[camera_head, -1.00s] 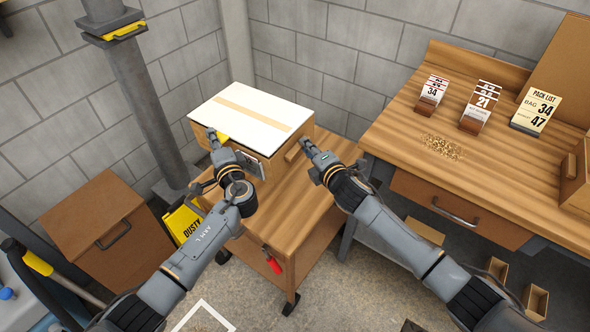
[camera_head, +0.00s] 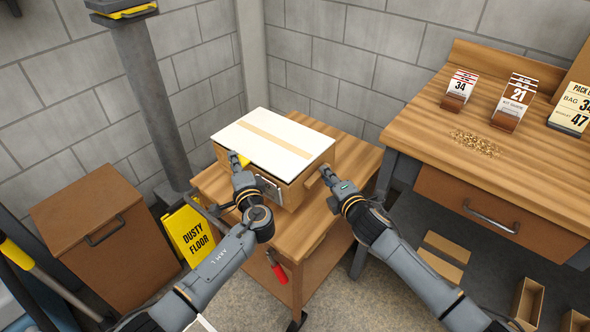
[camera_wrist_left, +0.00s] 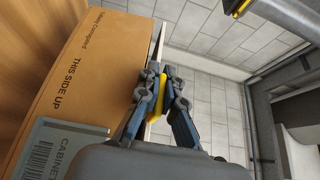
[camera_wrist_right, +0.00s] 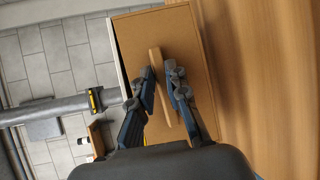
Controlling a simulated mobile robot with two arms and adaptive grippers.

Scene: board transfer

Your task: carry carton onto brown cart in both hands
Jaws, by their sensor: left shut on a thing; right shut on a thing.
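The carton (camera_head: 299,187) is a brown box with a white top crossed by a tan strip. It sits level over the top of the brown cart (camera_head: 310,228), on it or very close above; I cannot tell if they touch. My left gripper (camera_head: 238,161) is shut on the yellow grip (camera_wrist_left: 158,102) at the carton's left side. My right gripper (camera_head: 325,172) is shut on the wooden bar handle (camera_wrist_right: 160,84) on the carton's right side. The carton's side reads "THIS SIDE UP" in the left wrist view. Its underside is hidden.
A wooden bench (camera_head: 500,160) with number cards stands close to the cart's right. A yellow "dusty floor" sign (camera_head: 190,236) and a brown cabinet (camera_head: 95,235) are left. A grey post (camera_head: 150,90) and block walls stand behind. Open boxes lie under the bench.

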